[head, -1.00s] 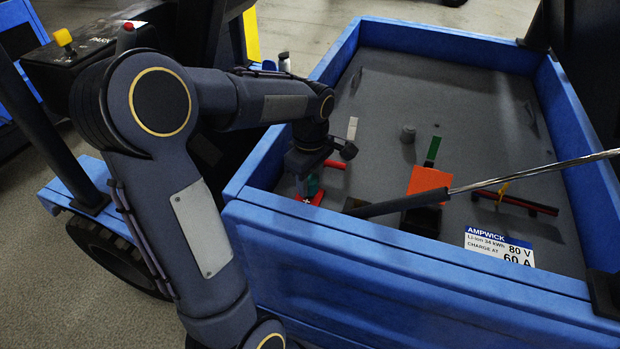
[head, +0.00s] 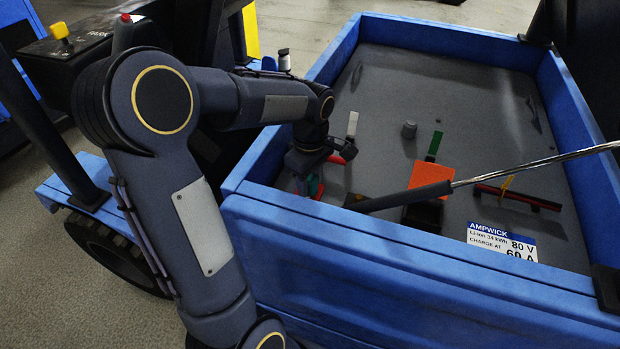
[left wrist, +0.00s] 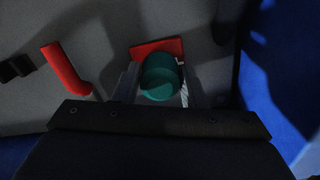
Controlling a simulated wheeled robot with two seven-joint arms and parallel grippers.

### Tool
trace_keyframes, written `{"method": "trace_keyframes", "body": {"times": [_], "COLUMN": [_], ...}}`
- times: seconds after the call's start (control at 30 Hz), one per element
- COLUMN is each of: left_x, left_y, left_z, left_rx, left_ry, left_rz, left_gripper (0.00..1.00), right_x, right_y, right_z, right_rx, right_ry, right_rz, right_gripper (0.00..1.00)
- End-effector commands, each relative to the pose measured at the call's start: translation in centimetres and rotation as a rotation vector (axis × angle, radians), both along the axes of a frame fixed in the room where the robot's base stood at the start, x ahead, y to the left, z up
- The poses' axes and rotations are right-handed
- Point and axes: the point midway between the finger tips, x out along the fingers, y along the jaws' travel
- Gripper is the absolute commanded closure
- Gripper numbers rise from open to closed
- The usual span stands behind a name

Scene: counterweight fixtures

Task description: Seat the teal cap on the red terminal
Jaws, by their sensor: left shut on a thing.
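The teal cap (left wrist: 160,77) is round and sits between the fingers of my left gripper (left wrist: 158,88), which is shut on it. In the left wrist view, a flat red piece (left wrist: 157,47), which looks like the red terminal, lies directly behind the cap and is partly covered by it. Whether the cap touches it or hangs just above, I cannot tell. In the head view, my left gripper reaches down into the near left corner of the blue-walled bay, and only a sliver of teal and red shows below it. My right gripper is out of view.
A blue wall (left wrist: 283,65) stands close to the right of my gripper. A red bent tube (left wrist: 64,70) lies to its left. A dark-gripped metal rod (head: 403,198) slants across the bay, near an orange block (head: 430,174). The far bay floor (head: 440,90) is mostly clear.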

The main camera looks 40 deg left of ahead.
Motion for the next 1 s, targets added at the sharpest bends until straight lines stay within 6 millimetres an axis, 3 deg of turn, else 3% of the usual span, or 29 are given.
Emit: {"method": "trace_keyframes", "body": {"times": [0.03, 0.1, 0.27, 0.57, 1.0], "left_x": [0.0, 0.0, 0.0, 0.0, 0.1], "left_y": [0.0, 0.0, 0.0, 0.0, 0.0], "left_z": [-0.2, -0.1, -0.1, 0.2, 6.8], "left_rx": [0.000, 0.000, 0.000, 0.000, 0.000], "left_ry": [0.000, 0.000, 0.000, -0.002, -0.002], "left_rz": [0.000, 0.000, 0.000, 0.000, -0.001], "left_gripper": [0.71, 0.56, 0.37, 0.37, 0.37], "right_x": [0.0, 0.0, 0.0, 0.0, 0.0], "right_y": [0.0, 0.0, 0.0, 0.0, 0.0], "right_z": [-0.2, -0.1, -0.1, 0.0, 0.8], "right_rx": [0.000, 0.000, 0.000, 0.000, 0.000], "right_ry": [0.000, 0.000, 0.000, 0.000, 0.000], "right_rz": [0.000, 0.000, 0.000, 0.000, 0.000], "right_gripper": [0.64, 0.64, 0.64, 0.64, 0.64]}}
